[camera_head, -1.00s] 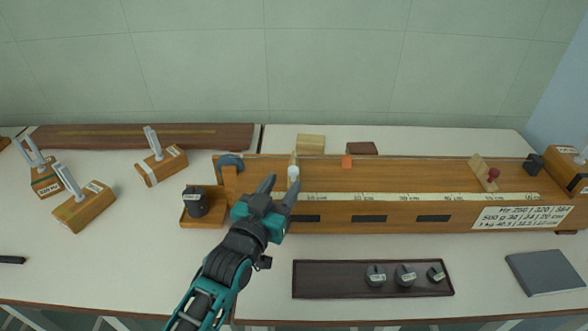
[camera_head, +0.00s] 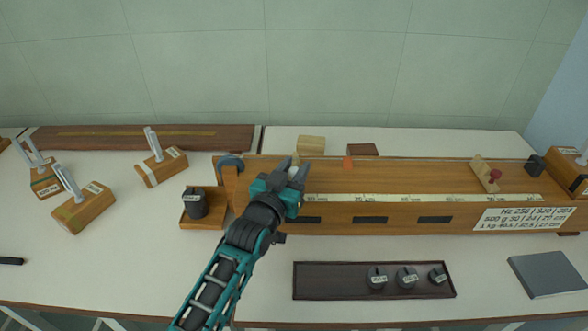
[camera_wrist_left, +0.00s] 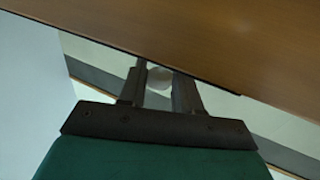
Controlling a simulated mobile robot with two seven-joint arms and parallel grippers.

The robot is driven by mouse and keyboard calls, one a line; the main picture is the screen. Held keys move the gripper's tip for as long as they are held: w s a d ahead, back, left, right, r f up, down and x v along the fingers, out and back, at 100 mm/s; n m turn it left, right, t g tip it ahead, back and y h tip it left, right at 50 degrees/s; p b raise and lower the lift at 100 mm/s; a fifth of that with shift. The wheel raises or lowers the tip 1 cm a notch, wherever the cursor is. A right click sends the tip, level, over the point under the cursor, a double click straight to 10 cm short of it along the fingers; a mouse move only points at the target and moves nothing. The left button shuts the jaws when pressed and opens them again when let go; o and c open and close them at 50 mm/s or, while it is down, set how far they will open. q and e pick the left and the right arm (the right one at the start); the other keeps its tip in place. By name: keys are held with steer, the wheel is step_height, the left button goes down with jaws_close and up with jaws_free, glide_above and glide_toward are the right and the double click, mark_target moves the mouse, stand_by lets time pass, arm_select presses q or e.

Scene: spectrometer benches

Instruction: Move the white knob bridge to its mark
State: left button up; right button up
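The white knob (camera_wrist_left: 160,76) of the bridge shows between my left gripper's fingers in the left wrist view. In the head view my left gripper (camera_head: 294,168) is over the left part of the long wooden sounding box (camera_head: 400,211) and hides most of that bridge. The fingers stand apart on either side of the knob, so the gripper looks open. A pale scale strip (camera_head: 420,198) with cm numbers runs along the box to the right of the gripper. I cannot make out a separate mark for this bridge. My right gripper is not in view.
A dark tray (camera_head: 325,280) with weights lies in front. Tuning forks on wooden blocks (camera_head: 86,208) stand left.

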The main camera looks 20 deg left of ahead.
mark_target(268, 170)
arm_select(q)
steer(key=shift+d, duration=0.1)
jaws_close()
steer(key=shift+s+a+p, duration=0.1)
steer(key=shift+a+p, duration=0.2)
steer(key=shift+a, duration=0.05)
steer(key=a+p, duration=0.1)
steer(key=a, duration=0.1)
steer(key=s+a+p, duration=0.1)
steer(key=shift+a, duration=0.4)
steer(key=shift+s+a+f, duration=0.1)
steer(key=shift+s+a, duration=0.05)
steer(key=shift+a, duration=0.2)
steer(key=shift+o, duration=2)
jaws_free()
steer(key=shift+a, duration=0.1)
